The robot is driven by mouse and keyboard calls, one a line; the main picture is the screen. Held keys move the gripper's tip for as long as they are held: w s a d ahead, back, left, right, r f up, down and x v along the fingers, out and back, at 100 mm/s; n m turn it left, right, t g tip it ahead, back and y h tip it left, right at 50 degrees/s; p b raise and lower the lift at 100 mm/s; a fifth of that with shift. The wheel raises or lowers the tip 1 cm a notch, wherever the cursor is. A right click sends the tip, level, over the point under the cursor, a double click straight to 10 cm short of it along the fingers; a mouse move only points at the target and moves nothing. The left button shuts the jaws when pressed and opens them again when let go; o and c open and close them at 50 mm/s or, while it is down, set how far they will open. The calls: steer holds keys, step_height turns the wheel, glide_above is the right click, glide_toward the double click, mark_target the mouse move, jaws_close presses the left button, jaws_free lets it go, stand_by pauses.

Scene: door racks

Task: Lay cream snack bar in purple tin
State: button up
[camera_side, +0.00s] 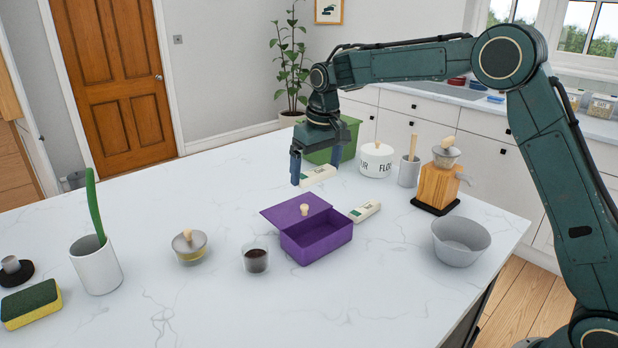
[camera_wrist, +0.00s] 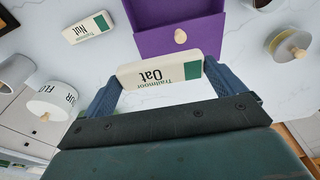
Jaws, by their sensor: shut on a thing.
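A cream bar marked "Oat" with a green end (camera_wrist: 160,74) is held between the fingers of my gripper (camera_side: 317,166). It also shows in the side view (camera_side: 318,175), above the counter behind the purple tin. My gripper (camera_wrist: 160,85) is shut on it. The purple tin (camera_side: 318,246) stands on the counter with its lid (camera_side: 285,213) open, a pale knob on the lid. The tin's inside looks empty in the side view. The tin is partly cut off at the top of the wrist view (camera_wrist: 145,15).
A similar bar marked "Nut" (camera_side: 365,211) lies right of the tin. A dark-filled glass (camera_side: 256,260) and a lidded jar (camera_side: 190,248) stand left of it. A grey bowl (camera_side: 461,243), a grinder (camera_side: 437,185), a flour canister (camera_side: 376,163) and a green bin (camera_side: 350,135) stand around.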

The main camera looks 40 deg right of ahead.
mark_target(321, 212)
steer(key=s+a+f, duration=0.4)
steer(key=s, duration=0.1)
steer(key=shift+s, duration=0.4)
steer(key=shift+f, duration=0.2)
steer(key=shift+f, duration=1.65)
steer(key=o, duration=0.6)
